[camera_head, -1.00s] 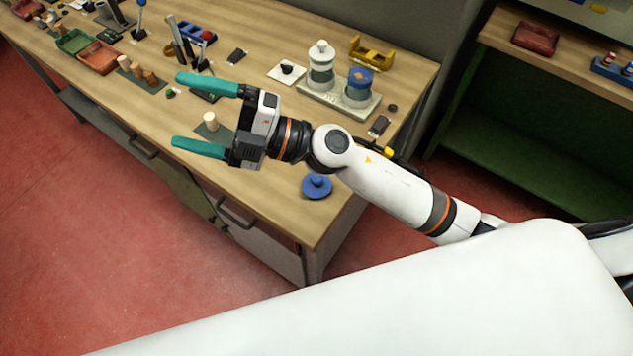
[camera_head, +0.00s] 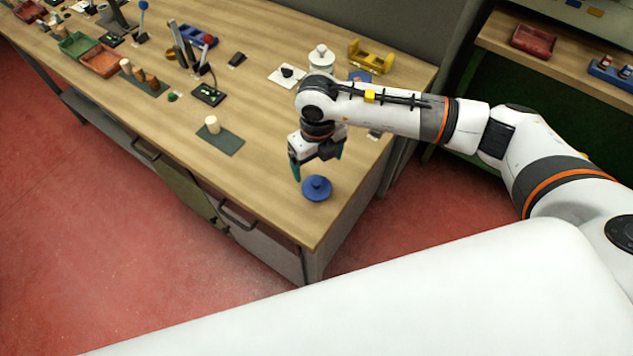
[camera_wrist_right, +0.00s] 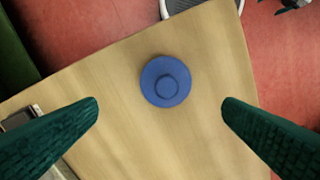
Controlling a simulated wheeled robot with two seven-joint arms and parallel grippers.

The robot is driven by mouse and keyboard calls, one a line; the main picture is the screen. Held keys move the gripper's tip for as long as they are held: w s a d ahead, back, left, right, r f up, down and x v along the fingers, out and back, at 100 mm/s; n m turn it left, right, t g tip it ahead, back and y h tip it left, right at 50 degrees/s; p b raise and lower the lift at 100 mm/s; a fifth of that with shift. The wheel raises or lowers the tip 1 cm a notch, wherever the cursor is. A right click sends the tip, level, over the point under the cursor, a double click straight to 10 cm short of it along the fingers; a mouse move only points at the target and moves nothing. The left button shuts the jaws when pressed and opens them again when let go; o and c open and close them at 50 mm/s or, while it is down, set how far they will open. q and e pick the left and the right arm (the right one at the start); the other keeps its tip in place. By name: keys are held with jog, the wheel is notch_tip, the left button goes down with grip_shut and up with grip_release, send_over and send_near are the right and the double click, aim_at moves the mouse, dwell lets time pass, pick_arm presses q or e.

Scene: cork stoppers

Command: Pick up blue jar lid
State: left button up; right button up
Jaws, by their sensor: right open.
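The blue jar lid (camera_head: 317,188), a round disc with a raised knob, lies on the wooden table (camera_head: 262,205) close to its front right corner. In the right wrist view the lid (camera_wrist_right: 166,82) lies ahead of the fingertips, within the sideways span between them. My right gripper (camera_head: 317,172) points down just behind and above the lid, with its teal fingers spread. In the right wrist view the gripper (camera_wrist_right: 160,104) is open and empty, apart from the lid. My left gripper is not in view.
A cork on a dark mat (camera_head: 226,143) stands to the left of the lid. Behind my right arm are a white jar (camera_head: 321,56), a mostly hidden blue-topped jar (camera_head: 360,76) and a yellow holder (camera_head: 371,56). The table surface around the lid is clear.

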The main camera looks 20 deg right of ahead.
aim_at(316, 181)
jog(key=shift+f, duration=0.95)
jog(key=shift+s+a+f+p, duration=0.15)
jog(key=shift+s+f+p, duration=0.05)
jog(key=shift+f+p, duration=0.45)
jog(key=f, duration=0.1)
jog(key=f+p, duration=0.1)
jog(key=f, duration=0.1)
jog(key=shift+s+a+f+p, duration=0.1)
jog(key=shift+s+f+p, duration=0.15)
jog(key=shift+p, duration=0.1)
jog(key=shift+f, duration=0.4)
jog(key=shift+c, duration=0.4)
jog(key=c, duration=1)
